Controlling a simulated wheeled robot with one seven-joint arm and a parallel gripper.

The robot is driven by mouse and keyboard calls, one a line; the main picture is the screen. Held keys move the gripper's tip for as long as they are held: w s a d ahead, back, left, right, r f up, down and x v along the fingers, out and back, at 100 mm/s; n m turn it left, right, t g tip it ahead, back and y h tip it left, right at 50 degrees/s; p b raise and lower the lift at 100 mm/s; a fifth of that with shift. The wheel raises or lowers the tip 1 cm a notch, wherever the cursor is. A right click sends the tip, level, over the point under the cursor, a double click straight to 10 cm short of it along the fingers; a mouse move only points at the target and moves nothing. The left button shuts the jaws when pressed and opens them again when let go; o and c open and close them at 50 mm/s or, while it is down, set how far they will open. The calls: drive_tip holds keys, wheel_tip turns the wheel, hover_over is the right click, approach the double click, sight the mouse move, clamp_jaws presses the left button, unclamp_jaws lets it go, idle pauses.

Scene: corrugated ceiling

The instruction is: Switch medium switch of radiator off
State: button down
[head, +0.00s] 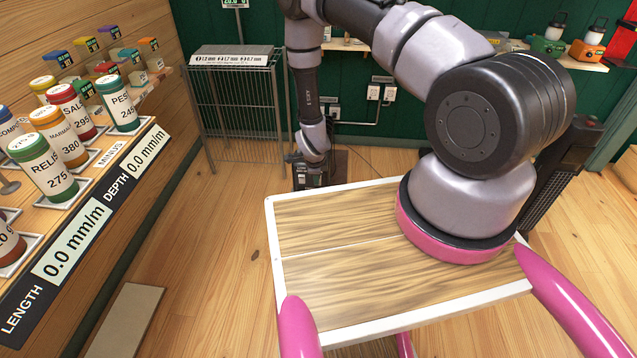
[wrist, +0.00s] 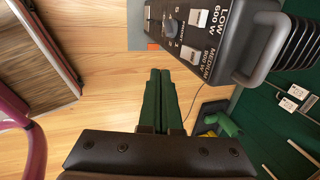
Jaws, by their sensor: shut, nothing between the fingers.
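The radiator (wrist: 245,45) shows in the wrist view at the upper right, with a dark control panel, a grey handle and ribs. A white switch (wrist: 189,54) sits beside the MEDIUM 900 W label. Another white switch (wrist: 200,18) sits beside the LOW 600 W label, and a round dial (wrist: 171,25) is near them. I cannot tell the medium switch's on or off position. My gripper (wrist: 160,72) is shut and empty, its dark green fingers apart from the switch, below and left of it in this view. In the head view my gripper (head: 308,172) partly hides the radiator.
A white-edged wooden tabletop (head: 335,265) lies in front in the head view. A wire rack (head: 235,110) stands behind it. A wall shelf with jars (head: 45,165) is at left. Sockets (head: 380,90) with cables are on the green wall.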

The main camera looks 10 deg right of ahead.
drive_tip(key=w+d+f, duration=0.2)
drive_tip(key=w+f, duration=0.4)
drive_tip(key=f, duration=0.1)
drive_tip(key=shift+f, duration=0.4)
drive_tip(key=shift+f, duration=0.1)
drive_tip(key=shift+w+t, duration=0.2)
drive_tip(key=shift+t, duration=0.2)
drive_tip(key=shift+w+r, duration=0.1)
drive_tip(key=shift+r, duration=0.7)
